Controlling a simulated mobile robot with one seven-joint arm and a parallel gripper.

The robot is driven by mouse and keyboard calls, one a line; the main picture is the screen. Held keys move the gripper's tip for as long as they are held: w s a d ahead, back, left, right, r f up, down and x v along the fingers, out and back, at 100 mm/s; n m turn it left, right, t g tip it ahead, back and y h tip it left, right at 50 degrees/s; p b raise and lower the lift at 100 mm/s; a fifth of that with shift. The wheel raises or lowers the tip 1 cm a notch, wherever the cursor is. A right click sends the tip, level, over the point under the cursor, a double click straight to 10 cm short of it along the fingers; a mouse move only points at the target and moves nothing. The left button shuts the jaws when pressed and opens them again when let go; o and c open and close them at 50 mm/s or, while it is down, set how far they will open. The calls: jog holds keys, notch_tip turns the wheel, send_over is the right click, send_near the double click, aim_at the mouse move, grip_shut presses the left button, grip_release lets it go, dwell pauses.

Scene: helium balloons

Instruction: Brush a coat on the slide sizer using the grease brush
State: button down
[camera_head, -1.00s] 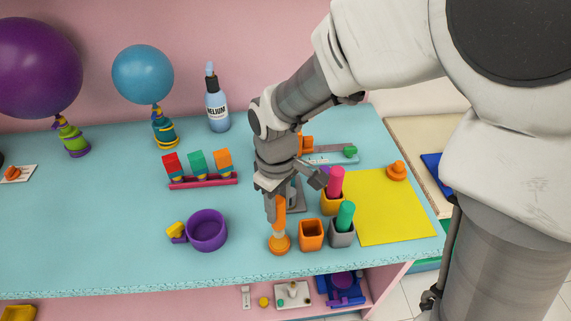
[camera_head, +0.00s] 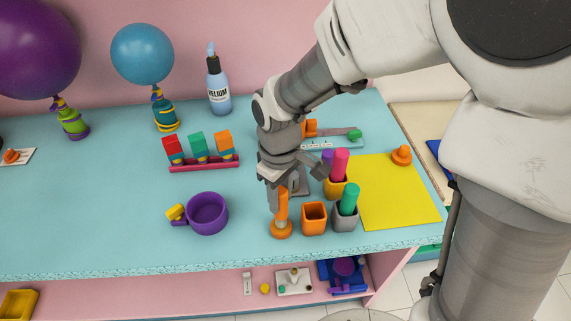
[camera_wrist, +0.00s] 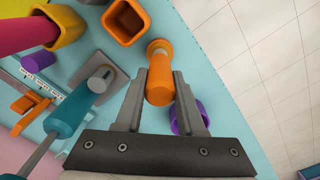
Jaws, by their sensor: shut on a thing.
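The slide sizer (camera_head: 340,140), a pale ruled bar with an orange slider and a green end, lies at the back right of the table, partly behind my arm. It shows in part at the left of the wrist view (camera_wrist: 40,82). The orange-handled tool, which I take as the grease brush (camera_head: 282,206), stands upright on a round orange base (camera_head: 281,230) near the front edge. My gripper (camera_head: 279,204) points down and is shut on its handle. In the wrist view the handle (camera_wrist: 159,90) lies between the fingers. Its bristles are not visible.
An orange cup (camera_head: 314,218) and a grey cup with a green stick (camera_head: 348,199) stand close to its right. A purple bowl (camera_head: 207,213) is to the left, a yellow sheet (camera_head: 400,200) to the right. Balloons stand at back left. The left middle of the table is clear.

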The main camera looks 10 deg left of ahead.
jog(key=shift+f+b, duration=0.45)
jog(key=shift+f, duration=0.15)
dwell(1.2)
jog(key=shift+r+p, duration=2.9)
jog(key=shift+r, duration=0.7)
